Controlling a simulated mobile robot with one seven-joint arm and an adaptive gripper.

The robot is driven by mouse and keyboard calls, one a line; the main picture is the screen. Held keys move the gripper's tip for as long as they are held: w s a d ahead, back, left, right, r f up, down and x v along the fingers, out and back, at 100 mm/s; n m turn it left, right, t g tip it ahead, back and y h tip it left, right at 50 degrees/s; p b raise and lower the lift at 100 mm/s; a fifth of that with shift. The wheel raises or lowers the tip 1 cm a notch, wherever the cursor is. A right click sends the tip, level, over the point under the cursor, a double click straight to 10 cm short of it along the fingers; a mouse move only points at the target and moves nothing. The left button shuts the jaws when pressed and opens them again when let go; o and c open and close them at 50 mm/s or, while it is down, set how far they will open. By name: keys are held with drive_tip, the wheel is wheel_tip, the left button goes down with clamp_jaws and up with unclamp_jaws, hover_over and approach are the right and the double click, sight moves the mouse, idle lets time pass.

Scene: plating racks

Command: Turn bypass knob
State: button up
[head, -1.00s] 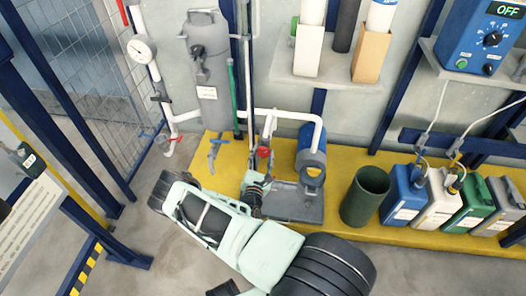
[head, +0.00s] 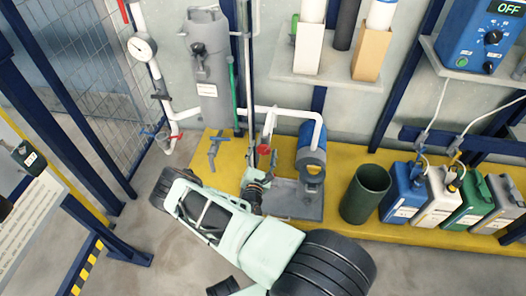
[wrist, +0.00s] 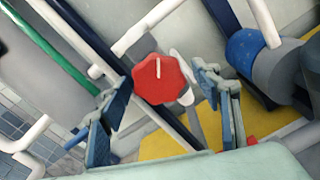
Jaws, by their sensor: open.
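A red lobed knob (wrist: 158,80) with a white line on its face sits on the white piping, centred in the wrist view. Its white line points nearly straight up there. The knob also shows small and red in the head view (head: 264,150), just beyond the end of my arm. My gripper (wrist: 162,92) is open, with one blue-grey finger on each side of the knob in the picture. Gaps show between fingers and knob, and nothing is held. I cannot tell how far in depth the fingertips are from the knob. No label is readable on it.
A blue and grey pump (head: 312,160) stands right of the knob. White pipes and a dark upright run close by. A grey tank (head: 210,70) is at left. A dark green bin (head: 362,195) and several canisters stand on the yellow platform (head: 222,180) at right.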

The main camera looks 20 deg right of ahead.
sight(263, 145)
drive_tip(key=shift+r, duration=0.1)
wheel_tip(263, 145, up, 10)
drive_tip(key=shift+f, duration=0.1)
idle(0.3)
